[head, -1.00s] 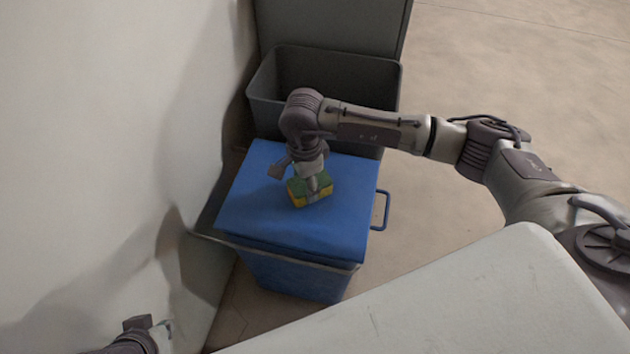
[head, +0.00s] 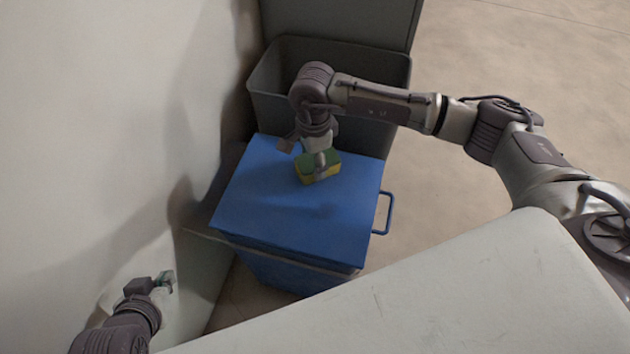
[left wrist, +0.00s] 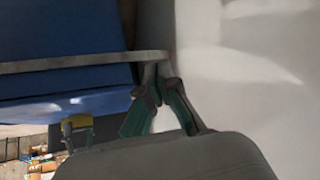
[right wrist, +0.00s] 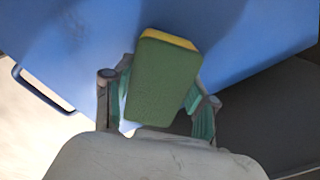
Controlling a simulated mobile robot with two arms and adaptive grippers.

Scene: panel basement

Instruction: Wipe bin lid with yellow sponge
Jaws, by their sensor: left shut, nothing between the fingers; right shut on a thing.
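The blue bin (head: 300,215) has a flat closed lid, seen in the middle of the head view, with a loop handle on its right side. My right gripper (head: 321,165) is shut on the yellow sponge (head: 305,177), which has a green top layer. The sponge is at the far half of the lid; whether it presses on the lid is hard to tell. In the right wrist view the sponge (right wrist: 162,80) sits between the fingers above the blue surface. My left gripper (head: 164,281) is shut and empty at the lower left, beside the pale wall. It also shows in the left wrist view (left wrist: 160,85).
A dark grey open bin (head: 270,92) stands behind the blue bin. The pale wall (head: 110,130) runs close along the left. A light grey surface (head: 440,290) fills the lower right. Open floor (head: 520,60) lies to the right.

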